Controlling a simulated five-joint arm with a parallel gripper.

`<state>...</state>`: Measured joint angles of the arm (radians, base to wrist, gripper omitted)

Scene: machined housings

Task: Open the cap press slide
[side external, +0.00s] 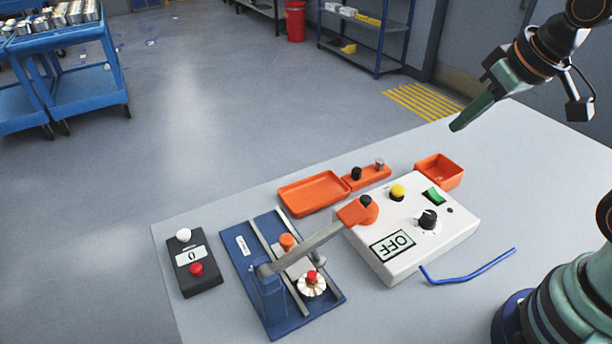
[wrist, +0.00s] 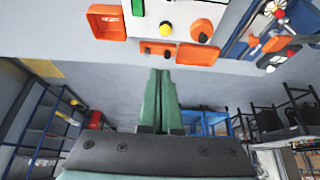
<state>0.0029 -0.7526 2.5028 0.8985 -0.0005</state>
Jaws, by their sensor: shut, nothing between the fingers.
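The cap press is a blue plate (side external: 247,262) with two pale rails at the front of the table. An orange knob (side external: 287,241) stands between the rails, apparently on the slide. A white ribbed round part with a red top (side external: 312,284) sits nearer the front edge. A grey lever arm (side external: 305,249) crosses above the rails and hides part of the slide. The press also shows at the upper right of the wrist view (wrist: 256,50).
A white control box (side external: 383,265) reading OFF stands right of the press. Orange trays (side external: 313,193) and an orange bin (side external: 440,170) lie behind it. A counter (side external: 195,277) stands left; a bent blue rod (side external: 470,275) lies right. The table's far right is clear.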

